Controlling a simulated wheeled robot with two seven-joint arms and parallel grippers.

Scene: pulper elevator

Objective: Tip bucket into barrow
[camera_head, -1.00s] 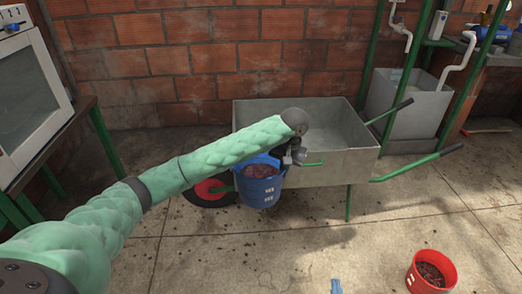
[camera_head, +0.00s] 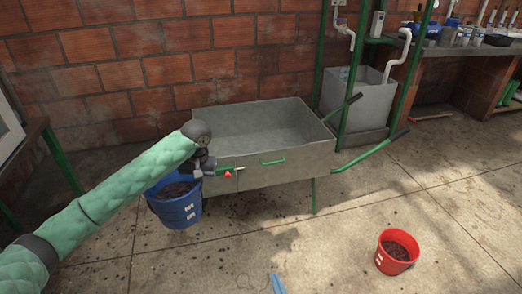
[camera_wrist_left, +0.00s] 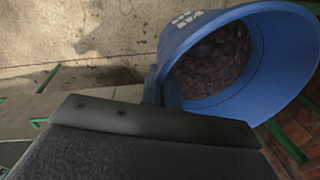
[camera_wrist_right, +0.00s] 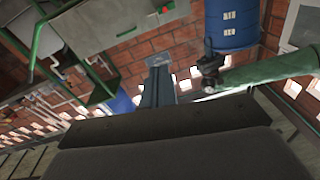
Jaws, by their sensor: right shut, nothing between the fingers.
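A blue bucket (camera_head: 176,208) with dark reddish contents hangs nearly upright at the near left corner of the grey barrow (camera_head: 265,170). My left gripper (camera_head: 206,168) is shut on the bucket's rim. The left wrist view shows the bucket (camera_wrist_left: 285,50) with the finger (camera_wrist_left: 168,88) against its rim and the contents inside. The barrow's tray looks empty. My right gripper (camera_wrist_right: 158,85) is shut and empty in its wrist view; the bucket (camera_wrist_right: 232,25) and my left arm are beyond it.
A red bucket (camera_head: 398,252) with dark contents stands on the floor at the right. A grey sink (camera_head: 357,100) and green posts stand behind the barrow. A brick wall closes the back. A small blue piece at the bottom edge is unclear. The front floor is mostly clear.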

